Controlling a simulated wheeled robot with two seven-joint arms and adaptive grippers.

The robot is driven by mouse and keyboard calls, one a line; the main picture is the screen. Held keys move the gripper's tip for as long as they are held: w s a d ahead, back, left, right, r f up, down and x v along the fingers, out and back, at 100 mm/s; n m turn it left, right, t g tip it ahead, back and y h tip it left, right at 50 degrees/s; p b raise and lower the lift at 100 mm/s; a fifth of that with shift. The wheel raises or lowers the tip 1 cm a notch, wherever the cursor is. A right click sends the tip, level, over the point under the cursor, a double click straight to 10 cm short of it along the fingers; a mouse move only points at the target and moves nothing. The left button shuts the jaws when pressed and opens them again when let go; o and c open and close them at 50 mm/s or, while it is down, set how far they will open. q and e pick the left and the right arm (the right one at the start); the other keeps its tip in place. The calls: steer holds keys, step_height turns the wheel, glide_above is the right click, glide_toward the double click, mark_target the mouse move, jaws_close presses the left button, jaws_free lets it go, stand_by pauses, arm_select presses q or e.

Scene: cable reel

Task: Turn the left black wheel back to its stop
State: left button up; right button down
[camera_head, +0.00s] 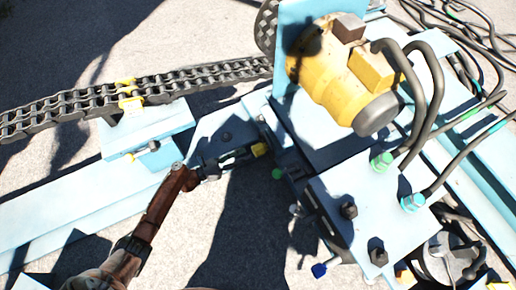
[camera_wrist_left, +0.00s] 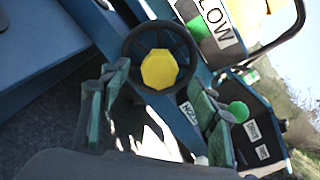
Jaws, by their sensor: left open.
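The left black wheel (camera_wrist_left: 128,45) has a dark round rim and a yellow faceted hub, and faces me in the left wrist view. In the head view a yellow part that may be its hub (camera_head: 259,149) shows beside the machine; the rim is hard to make out there. My left gripper (camera_head: 238,158) reaches in from the lower left, close to that yellow part. In the left wrist view its two green-padded fingers (camera_wrist_left: 157,82) are spread apart on either side below the wheel, with nothing between them. I cannot tell whether they touch the rim. My right gripper is not in view.
A green ball knob (camera_wrist_left: 238,111) stands right of the wheel, near the right finger. A yellow motor (camera_head: 335,85) with dark hoses sits on the light-blue machine. A chain (camera_head: 190,82) runs across the upper left. Bare grey ground (camera_head: 235,240) lies below the gripper.

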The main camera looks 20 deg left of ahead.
mark_target(253, 151)
arm_select(q)
steer(key=b+x, duration=0.1)
steer(key=x, duration=0.1)
steer(key=b+x, duration=0.1)
steer(key=x, duration=0.2)
steer(key=shift+d+f, duration=0.2)
steer(key=shift+f, duration=0.05)
steer(key=shift+r+x, duration=0.2)
steer(key=shift+x, duration=0.7)
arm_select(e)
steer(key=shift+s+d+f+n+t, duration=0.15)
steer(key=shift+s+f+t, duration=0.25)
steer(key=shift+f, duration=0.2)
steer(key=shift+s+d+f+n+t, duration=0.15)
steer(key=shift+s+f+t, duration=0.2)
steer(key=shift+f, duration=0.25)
arm_select(q)
steer(key=shift+a, duration=0.1)
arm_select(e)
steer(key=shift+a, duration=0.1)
arm_select(q)
jaws_close()
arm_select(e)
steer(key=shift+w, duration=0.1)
